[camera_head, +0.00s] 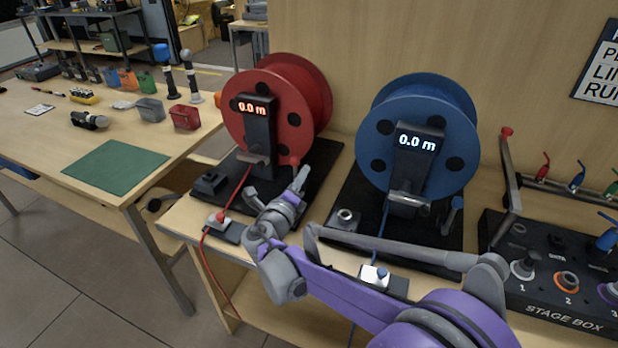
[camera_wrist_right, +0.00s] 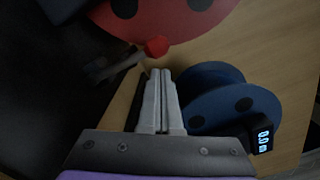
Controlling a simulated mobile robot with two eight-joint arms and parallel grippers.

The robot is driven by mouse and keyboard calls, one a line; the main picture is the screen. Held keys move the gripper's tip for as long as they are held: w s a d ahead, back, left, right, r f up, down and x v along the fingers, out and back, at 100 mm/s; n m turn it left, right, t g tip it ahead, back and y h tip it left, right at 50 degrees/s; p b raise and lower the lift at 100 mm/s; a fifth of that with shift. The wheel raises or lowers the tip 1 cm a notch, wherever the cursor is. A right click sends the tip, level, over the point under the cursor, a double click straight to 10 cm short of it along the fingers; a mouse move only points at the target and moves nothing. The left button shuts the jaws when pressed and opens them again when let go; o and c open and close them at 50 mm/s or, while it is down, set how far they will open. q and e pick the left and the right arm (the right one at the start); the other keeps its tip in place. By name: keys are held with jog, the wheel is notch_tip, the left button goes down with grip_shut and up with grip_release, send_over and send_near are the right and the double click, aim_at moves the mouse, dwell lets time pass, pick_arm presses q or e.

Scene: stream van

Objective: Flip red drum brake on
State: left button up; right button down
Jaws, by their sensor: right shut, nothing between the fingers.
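The red drum (camera_head: 275,115) stands on a black base on the bench, with a counter reading 0.0 m. Its brake lever has a red knob (camera_head: 295,161) at the drum's lower right. In the right wrist view, the red knob (camera_wrist_right: 156,46) sits on a dark lever (camera_wrist_right: 115,66), just beyond and slightly left of my fingertips. My right gripper (camera_head: 303,173) is shut and empty beside the knob; its closed fingers also show in the right wrist view (camera_wrist_right: 160,73). I cannot tell whether they touch the knob. The lever's lower part is partly hidden in the head view. My left gripper is not in view.
A stage box (camera_head: 555,275) is at the far right. A red cable (camera_head: 237,188) runs down to a small block at the bench edge. A table with a green mat (camera_head: 117,167) is left.

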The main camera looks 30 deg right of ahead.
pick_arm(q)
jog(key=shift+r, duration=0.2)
pick_arm(e)
jog(key=shift+w+a+r, duration=0.2)
jog(key=shift+w+a, duration=0.15)
jog(key=shift+w, duration=0.05)
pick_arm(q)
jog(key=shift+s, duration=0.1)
pick_arm(e)
jog(key=shift+a, duration=0.1)
